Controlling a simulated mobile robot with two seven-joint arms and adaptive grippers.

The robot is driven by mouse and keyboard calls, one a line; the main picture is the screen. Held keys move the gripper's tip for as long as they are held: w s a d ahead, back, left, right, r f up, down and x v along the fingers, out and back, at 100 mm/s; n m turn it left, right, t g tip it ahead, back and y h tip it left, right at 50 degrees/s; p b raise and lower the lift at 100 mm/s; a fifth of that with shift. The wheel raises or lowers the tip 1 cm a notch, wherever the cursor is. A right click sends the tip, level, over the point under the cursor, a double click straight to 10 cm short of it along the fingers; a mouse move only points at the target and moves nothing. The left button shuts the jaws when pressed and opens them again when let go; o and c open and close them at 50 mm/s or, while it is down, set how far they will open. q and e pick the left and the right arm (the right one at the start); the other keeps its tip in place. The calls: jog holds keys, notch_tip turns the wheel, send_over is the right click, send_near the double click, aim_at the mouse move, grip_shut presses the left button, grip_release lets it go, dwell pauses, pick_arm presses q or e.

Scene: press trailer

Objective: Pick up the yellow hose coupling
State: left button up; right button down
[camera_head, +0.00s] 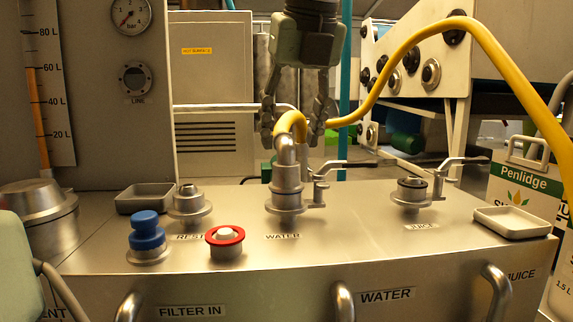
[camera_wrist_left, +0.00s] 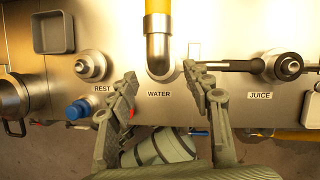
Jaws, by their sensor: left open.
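The yellow hose coupling (camera_head: 286,172) is a silver metal elbow at the end of a thick yellow hose (camera_head: 425,38). It stands upright on the WATER port (camera_head: 285,202) of the metal panel. In the left wrist view the coupling (camera_wrist_left: 160,52) shows just beyond my fingertips. My left gripper (camera_head: 293,128) points down over the coupling, its fingers open on either side of the hose bend. It also shows in the left wrist view (camera_wrist_left: 160,76). I cannot tell whether a finger touches the hose. My right gripper is not in view.
The REST port (camera_head: 189,203), a blue cap (camera_head: 147,235) and a red-ringed fitting (camera_head: 225,240) stand left of the coupling. The JUICE port (camera_head: 411,195) with its lever is to the right. Two shallow trays (camera_head: 145,199) (camera_head: 511,224) lie at the sides. Handles line the front.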

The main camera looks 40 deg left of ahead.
aim_at(288, 145)
pick_arm(q)
jog(key=x, duration=0.6)
jog(key=shift+r, duration=0.15)
grip_shut()
